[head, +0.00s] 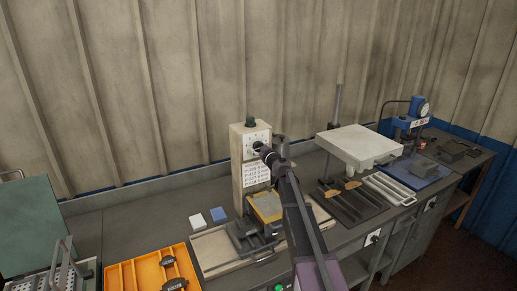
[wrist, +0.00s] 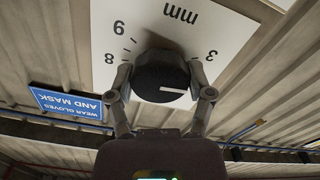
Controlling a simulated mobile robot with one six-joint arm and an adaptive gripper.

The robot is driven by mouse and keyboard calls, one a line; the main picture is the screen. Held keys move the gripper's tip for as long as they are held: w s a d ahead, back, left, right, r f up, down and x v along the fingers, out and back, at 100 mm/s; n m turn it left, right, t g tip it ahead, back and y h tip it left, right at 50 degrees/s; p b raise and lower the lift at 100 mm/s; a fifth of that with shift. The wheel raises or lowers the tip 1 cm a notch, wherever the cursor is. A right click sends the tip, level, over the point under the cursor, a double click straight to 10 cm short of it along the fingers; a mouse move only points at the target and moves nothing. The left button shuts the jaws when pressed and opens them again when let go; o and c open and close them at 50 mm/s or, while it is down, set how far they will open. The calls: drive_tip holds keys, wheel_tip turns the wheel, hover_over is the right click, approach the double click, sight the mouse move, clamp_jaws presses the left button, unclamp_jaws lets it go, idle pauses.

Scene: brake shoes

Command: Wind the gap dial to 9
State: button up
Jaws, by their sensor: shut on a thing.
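The gap dial is a round black knob with a white pointer line (wrist: 172,89), on a white plate (wrist: 225,25) seen upside down in the wrist view. The pointer line runs toward the picture's right, slightly down, past the numeral 3. Numerals behind the knob and fingers are hidden. My gripper (wrist: 162,98) is shut on the knob, one finger at each side. In the head view my gripper (head: 267,153) is at the plate (head: 249,140) on the beige column, largely covering the dial.
Below the column lies a yellow-topped block (head: 266,207) by a grey fixture. A white-topped stand (head: 358,142) and dark tray (head: 350,204) are to the right.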

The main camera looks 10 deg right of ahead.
drive_tip(key=m, duration=0.6)
drive_tip(key=shift+w, duration=0.1)
drive_tip(key=m, duration=1.6)
drive_tip(key=shift+m, duration=0.4)
drive_tip(key=m, duration=0.4)
drive_tip(key=shift+m, duration=0.3)
drive_tip(key=m, duration=1)
drive_tip(key=shift+m, duration=0.4)
drive_tip(key=m, duration=0.5)
